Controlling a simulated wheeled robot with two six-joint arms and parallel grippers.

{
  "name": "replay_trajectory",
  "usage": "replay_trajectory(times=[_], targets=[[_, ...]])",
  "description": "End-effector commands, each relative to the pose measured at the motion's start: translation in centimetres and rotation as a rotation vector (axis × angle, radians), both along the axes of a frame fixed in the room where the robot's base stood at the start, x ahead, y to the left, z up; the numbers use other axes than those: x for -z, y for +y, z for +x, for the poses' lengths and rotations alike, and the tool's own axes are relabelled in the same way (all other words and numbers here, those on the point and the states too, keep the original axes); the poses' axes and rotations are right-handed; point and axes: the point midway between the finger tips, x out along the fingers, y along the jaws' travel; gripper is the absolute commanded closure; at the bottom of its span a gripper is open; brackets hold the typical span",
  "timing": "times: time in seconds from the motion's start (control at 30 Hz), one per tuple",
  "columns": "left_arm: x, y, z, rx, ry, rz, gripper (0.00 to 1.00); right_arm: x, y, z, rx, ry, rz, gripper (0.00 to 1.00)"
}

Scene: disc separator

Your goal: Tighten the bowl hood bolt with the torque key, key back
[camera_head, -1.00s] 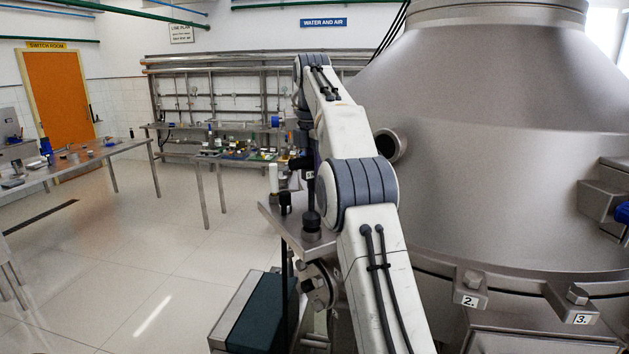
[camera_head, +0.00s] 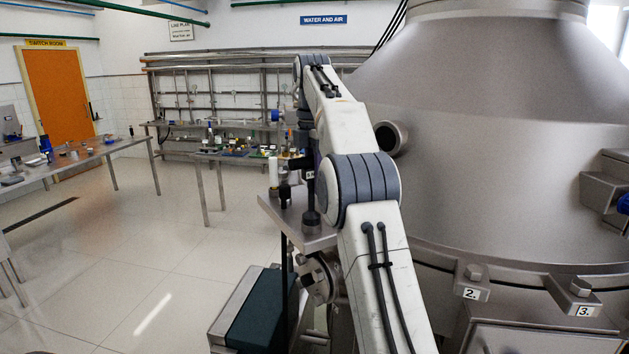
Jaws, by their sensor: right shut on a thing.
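The separator's big grey steel hood (camera_head: 480,160) fills the right side. My right gripper (camera_head: 306,164) is small, dark and partly hidden there, shut at the top of a dark upright tool that looks like the torque key (camera_head: 311,203). The tool's wide lower end is at the small steel shelf (camera_head: 297,233); I cannot tell whether it touches. My left gripper is not in view.
A white cylinder (camera_head: 273,172) and a small black piece (camera_head: 285,191) stand on the shelf beside the tool. A dark green-topped box (camera_head: 262,308) is below. Benches with loose items (camera_head: 240,152) stand behind. The tiled floor at left is clear.

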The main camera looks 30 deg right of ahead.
Motion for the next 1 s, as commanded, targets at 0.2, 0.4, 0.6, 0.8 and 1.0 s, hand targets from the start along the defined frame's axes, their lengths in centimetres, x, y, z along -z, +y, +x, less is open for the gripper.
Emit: replay_trajectory(times=[0.2, 0.4, 0.6, 0.8, 1.0], targets=[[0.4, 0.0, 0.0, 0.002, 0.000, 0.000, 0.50, 0.4, 0.0, 0.0, 0.000, -0.003, -0.001, 1.00], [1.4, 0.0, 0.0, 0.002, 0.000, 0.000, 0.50, 1.5, 0.0, 0.0, 0.000, -0.003, -0.001, 1.00], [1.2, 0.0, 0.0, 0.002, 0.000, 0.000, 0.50, 1.4, 0.0, 0.0, 0.000, -0.003, -0.001, 0.35], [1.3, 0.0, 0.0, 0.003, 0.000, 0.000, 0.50, 1.5, 0.0, 0.0, 0.000, 0.000, 0.000, 0.35], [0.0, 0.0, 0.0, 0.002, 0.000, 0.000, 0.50, 0.0, 0.0, 0.1, 0.000, -0.002, -0.001, 0.35]])
